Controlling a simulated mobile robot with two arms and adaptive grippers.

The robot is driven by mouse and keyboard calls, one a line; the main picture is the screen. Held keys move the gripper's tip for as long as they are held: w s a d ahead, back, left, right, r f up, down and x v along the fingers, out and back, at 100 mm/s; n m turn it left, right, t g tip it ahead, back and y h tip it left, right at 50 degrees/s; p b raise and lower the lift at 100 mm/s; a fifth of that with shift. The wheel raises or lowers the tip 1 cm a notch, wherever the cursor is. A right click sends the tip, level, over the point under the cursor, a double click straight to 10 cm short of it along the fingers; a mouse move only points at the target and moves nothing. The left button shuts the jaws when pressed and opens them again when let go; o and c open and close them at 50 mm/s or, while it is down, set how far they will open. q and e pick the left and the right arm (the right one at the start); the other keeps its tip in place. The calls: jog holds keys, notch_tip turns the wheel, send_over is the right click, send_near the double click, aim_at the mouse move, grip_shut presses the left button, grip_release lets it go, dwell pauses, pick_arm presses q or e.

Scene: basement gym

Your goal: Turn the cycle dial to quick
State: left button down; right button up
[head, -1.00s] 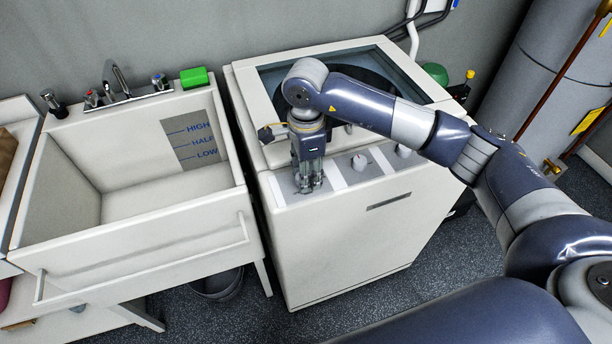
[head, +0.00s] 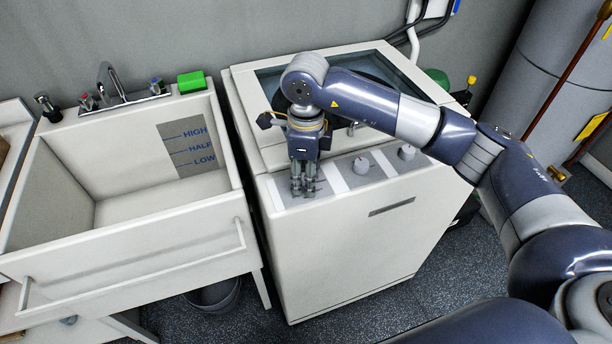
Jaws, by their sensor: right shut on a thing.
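The white washing machine (head: 350,235) stands in the middle of the head view, with a control panel along its front top edge. My right gripper (head: 304,190) points down at the left end of the panel. It is shut on the leftmost dial, which its fingers hide almost wholly. The panel's lettering is too small to read, so I cannot tell which setting this dial points at. My left gripper is not in view.
A utility sink (head: 130,260) with a tap (head: 112,80) stands close on the left, a narrow gap from the machine. A green block (head: 191,81) lies on its back rim. A grey tank (head: 575,75) stands at the right. Floor is open in front of the machine.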

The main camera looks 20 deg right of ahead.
jog(key=o, duration=1.1)
jog(key=shift+c, duration=0.2)
jog(key=shift+r, duration=0.15)
notch_tip(320, 180, up, 12)
